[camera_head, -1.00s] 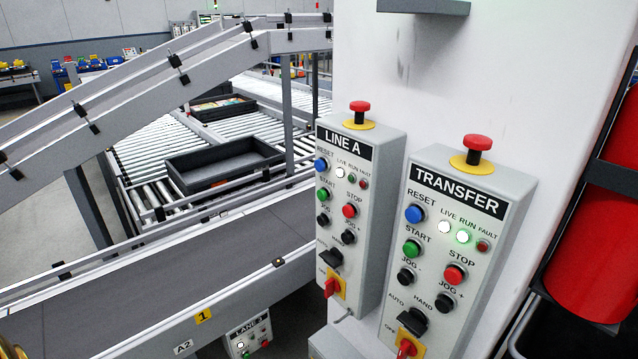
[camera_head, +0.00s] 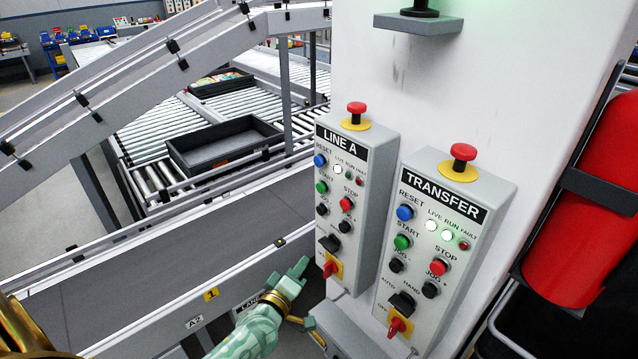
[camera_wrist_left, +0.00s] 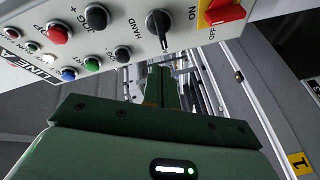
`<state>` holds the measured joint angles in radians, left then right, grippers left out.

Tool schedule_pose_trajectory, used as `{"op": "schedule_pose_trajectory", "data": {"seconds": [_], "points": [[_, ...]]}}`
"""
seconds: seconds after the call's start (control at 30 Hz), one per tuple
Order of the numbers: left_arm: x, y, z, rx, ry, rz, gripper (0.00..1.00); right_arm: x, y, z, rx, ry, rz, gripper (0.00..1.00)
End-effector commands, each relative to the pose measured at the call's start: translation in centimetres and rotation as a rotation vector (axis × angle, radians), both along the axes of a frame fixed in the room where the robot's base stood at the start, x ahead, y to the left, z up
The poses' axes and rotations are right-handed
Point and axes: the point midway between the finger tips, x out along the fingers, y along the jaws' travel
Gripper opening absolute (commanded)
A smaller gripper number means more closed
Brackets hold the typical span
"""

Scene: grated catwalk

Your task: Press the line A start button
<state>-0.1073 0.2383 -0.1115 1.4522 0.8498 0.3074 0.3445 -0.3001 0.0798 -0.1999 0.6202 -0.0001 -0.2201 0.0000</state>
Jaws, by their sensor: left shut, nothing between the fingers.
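The LINE A panel (camera_head: 338,222) is a grey box on the white column, at the middle. Its green START button (camera_head: 321,187) sits at the left side below the blue RESET button (camera_head: 320,161). The wrist view shows the same green button (camera_wrist_left: 92,64) left of the fingers. My left gripper (camera_head: 300,266) is pale green with gold bands. It is shut and empty, below and left of the panel, apart from the START button. In the wrist view its fingers (camera_wrist_left: 162,90) point away beneath the panel. My right gripper is in no view.
The similar TRANSFER panel (camera_head: 432,262) stands just right, with its own green START button (camera_head: 402,242). Red mushroom buttons top both panels. A grey conveyor (camera_head: 150,275) runs left of the panels. A red cylinder (camera_head: 590,200) is at the right.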

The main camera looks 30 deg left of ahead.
Motion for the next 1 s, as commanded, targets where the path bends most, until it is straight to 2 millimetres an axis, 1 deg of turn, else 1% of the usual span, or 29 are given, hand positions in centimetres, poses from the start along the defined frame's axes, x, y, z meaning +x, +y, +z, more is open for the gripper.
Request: {"op": "schedule_pose_trajectory", "data": {"seconds": [0.03, 0.07, 0.1, 0.2, 0.3, 0.4, 0.43, 0.5, 0.53, 0.87, 1.0], "points": [[0.5, 0.4, 2.7, -0.073, -0.059, 0.022, 0.0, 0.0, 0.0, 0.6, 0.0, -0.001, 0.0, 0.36], [0.7, 0.7, 4.0, -0.124, -0.093, 0.037, 0.0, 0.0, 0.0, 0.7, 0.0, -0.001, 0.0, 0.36], [0.9, 1.1, 5.8, -0.194, -0.141, 0.055, 0.0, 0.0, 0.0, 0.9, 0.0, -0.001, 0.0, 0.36], [1.1, 2.1, 9.7, -0.376, -0.255, 0.096, 0.0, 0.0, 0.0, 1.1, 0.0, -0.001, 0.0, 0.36], [0.8, 3.1, 12.5, -0.574, -0.36, 0.135, 0.0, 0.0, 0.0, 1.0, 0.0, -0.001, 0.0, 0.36], [0.4, 4.1, 14.3, -0.761, -0.444, 0.17, 0.0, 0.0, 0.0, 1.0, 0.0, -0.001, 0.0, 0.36], [0.3, 4.4, 14.6, -0.818, -0.466, 0.182, 0.0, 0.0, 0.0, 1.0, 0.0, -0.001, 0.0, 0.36], [0.0, 5.1, 14.4, -0.911, -0.496, 0.211, 0.0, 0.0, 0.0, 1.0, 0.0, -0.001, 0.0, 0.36], [-0.1, 5.3, 14.4, -0.929, -0.505, 0.215, 0.0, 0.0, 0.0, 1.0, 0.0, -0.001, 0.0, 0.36], [0.0, 5.2, 14.3, -0.941, -0.508, 0.212, 0.0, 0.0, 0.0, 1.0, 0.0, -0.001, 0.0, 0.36], [0.4, 5.1, 14.3, -0.94, -0.508, 0.212, 0.0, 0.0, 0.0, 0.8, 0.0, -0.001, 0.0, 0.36]]}}
